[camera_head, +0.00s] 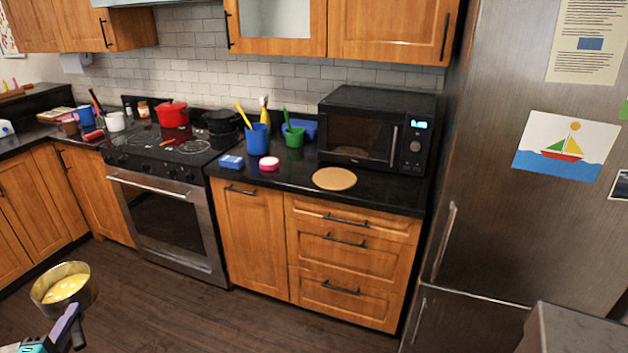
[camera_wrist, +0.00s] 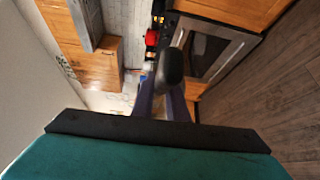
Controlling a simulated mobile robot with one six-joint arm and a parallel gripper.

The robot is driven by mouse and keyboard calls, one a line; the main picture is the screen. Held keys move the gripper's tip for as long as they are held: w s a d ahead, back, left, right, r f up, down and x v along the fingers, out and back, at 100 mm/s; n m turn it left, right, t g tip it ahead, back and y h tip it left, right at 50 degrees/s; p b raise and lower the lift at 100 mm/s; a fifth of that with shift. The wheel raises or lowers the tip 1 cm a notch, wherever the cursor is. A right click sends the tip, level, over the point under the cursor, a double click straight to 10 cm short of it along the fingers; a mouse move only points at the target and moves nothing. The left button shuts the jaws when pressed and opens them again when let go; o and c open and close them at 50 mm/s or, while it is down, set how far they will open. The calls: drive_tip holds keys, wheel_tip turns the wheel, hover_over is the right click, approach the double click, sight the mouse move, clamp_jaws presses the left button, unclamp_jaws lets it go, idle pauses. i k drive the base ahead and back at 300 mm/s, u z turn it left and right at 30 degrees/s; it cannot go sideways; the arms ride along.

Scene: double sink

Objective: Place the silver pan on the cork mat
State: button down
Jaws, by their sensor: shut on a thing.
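The silver pan (camera_head: 63,287) is at the lower left of the head view, held in the air in front of the cabinets, with something yellow with pale spots inside it. My gripper (camera_head: 68,329) is at the bottom left edge, shut on the pan's handle. In the wrist view my gripper fingers (camera_wrist: 163,106) close around a dark rounded handle end (camera_wrist: 170,67); the pan's bowl is not clearly seen there. The round cork mat (camera_head: 334,179) lies flat and bare on the black counter in front of the microwave, far to the right of the pan.
The microwave (camera_head: 376,130) stands behind the mat. A pink-and-white item (camera_head: 269,164), a blue sponge-like box (camera_head: 231,162) and a blue cup (camera_head: 258,139) are left of it. The stove (camera_head: 170,150) holds a red pot (camera_head: 173,114). The fridge (camera_head: 520,150) is at the right. The floor is clear.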

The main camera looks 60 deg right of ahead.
sight(328, 187)
drive_tip(key=z, duration=0.05)
drive_tip(key=i, duration=1)
drive_tip(key=u, duration=0.05)
